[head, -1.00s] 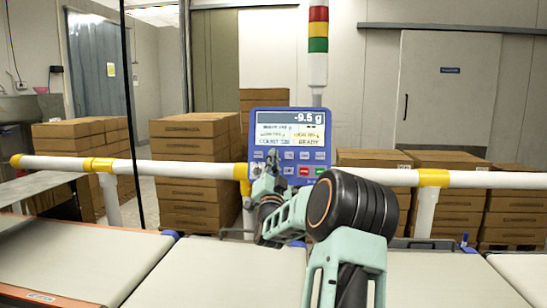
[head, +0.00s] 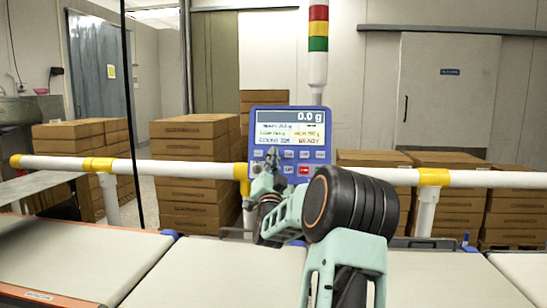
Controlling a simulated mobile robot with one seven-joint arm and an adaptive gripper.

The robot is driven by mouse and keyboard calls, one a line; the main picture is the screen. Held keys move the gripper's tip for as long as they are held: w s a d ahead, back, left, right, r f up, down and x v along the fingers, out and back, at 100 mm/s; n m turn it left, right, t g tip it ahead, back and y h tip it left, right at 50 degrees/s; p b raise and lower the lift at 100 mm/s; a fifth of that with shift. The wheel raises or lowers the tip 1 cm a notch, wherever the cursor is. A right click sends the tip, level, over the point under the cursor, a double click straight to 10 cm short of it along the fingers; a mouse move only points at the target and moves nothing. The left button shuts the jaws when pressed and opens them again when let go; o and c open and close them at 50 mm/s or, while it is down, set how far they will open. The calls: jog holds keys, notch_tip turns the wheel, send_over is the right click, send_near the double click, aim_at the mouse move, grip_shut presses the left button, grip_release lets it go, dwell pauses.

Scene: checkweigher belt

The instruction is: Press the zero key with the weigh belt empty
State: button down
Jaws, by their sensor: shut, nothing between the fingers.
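The blue checkweigher panel (head: 290,112) stands behind the belts, and its display (head: 306,116) reads 0.0 g. Rows of keys (head: 305,155) lie under the screen, with a red key (head: 304,170) in the lower row. My gripper (head: 270,158) is shut and empty, with its tip at the left part of the key rows. Whether it touches a key cannot be told, and it hides the keys behind it. The weigh belt (head: 225,270) in the middle shows nothing on its visible part; my arm covers some of it.
A white rail (head: 200,168) with yellow joints runs across behind the belts. A stack light (head: 318,45) rises above the panel. Stacked cartons (head: 190,160) stand behind the rail. Another belt (head: 70,255) lies empty at the left.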

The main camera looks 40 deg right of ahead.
dwell(0.3)
jog(key=s+a, duration=0.1)
jog(key=a, duration=0.1)
jog(key=s+a+r+b, duration=0.1)
jog(key=s, duration=0.1)
jog(key=shift+s+a+r, duration=0.1)
jog(key=shift+a+r, duration=0.1)
jog(key=shift+a, duration=0.15)
dwell(0.7)
